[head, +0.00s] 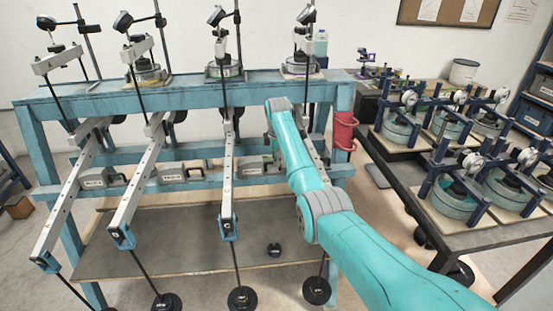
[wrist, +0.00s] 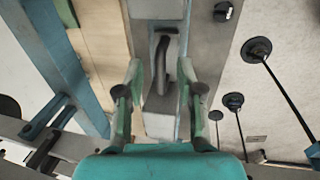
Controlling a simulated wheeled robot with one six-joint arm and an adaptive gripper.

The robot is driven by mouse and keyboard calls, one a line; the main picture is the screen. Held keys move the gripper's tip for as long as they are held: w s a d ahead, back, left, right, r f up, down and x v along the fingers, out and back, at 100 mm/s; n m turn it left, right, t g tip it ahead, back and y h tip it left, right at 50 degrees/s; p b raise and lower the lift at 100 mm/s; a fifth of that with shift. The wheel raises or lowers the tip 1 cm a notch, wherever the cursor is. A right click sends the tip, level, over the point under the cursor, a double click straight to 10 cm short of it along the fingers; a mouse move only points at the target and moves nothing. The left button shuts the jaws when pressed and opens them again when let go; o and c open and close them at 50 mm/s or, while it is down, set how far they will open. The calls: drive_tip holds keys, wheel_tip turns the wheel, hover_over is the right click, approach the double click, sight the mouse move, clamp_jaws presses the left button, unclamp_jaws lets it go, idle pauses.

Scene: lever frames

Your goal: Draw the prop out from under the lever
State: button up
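In the wrist view, my gripper (wrist: 161,72) is open, one finger on each side of a dark curved handle (wrist: 161,60). Neither finger visibly touches the handle. The handle belongs to a pale grey block, the prop (wrist: 160,122), seen between the fingers. A grey beam, apparently the lever (wrist: 157,8), crosses at the top of that view. In the head view, my arm covers the gripper and this prop. The rightmost lever (head: 316,152) shows only partly behind my arm.
Other levers (head: 137,190) slope out from the blue frame (head: 200,90), with rods and black weights (head: 242,297) hanging from them. Similar grey blocks (head: 172,172) sit on the lower rail. A table (head: 480,240) with blue-framed devices stands at the right.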

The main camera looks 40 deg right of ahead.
wheel_tip(320, 180, up, 12)
drive_tip(key=s+a, duration=0.1)
drive_tip(key=s, duration=0.1)
drive_tip(key=shift+f, duration=0.25)
drive_tip(key=shift+a, duration=0.1)
idle(0.4)
